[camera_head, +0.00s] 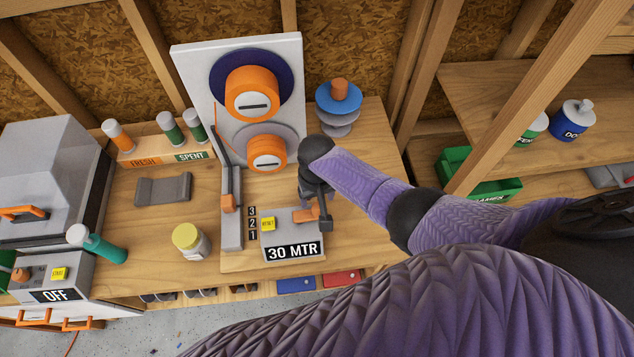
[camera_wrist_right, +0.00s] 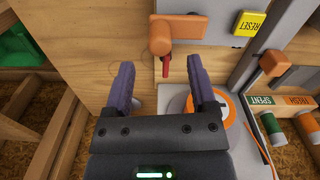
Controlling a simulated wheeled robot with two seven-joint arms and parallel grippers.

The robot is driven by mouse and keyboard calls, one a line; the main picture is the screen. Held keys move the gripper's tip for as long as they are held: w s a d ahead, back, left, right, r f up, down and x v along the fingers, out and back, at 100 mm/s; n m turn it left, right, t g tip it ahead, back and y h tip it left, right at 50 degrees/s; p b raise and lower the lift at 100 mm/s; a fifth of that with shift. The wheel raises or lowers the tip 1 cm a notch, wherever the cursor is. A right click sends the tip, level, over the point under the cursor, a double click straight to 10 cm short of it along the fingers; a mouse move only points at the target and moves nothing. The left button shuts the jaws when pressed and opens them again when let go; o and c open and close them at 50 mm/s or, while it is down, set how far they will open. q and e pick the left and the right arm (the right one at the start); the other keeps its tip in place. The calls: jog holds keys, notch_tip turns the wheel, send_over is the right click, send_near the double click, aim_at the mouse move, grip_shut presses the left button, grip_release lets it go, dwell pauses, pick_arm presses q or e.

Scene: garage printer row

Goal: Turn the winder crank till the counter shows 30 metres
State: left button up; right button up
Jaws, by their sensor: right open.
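The winder's grey counter box (camera_head: 290,226) stands at the bench front. Its display (camera_head: 293,251) reads 30 MTR. The orange crank (camera_head: 308,214) is on the box's right side, partly covered by my gripper. In the right wrist view the crank (camera_wrist_right: 172,36) shows an orange arm with a short red pin below it. My right gripper (camera_wrist_right: 160,75) is open, its fingers on either side of the red pin with gaps visible; contact is not seen. In the head view the right gripper (camera_head: 318,205) is at the crank. My left gripper is not in view.
A yellow reset button (camera_head: 268,224) is on the box top. Left of it stands a slide lever (camera_head: 230,205) with a 3-2-1 scale. The white panel (camera_head: 205,85) with orange spools rises behind. A blue-topped spool stack (camera_head: 338,98) and a yellow-lidded jar (camera_head: 189,240) stand nearby.

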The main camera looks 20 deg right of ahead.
aim_at(317, 205)
notch_tip(317, 205, up, 5)
jog(key=shift+f+p, duration=0.1)
jog(key=shift+p, duration=0.55)
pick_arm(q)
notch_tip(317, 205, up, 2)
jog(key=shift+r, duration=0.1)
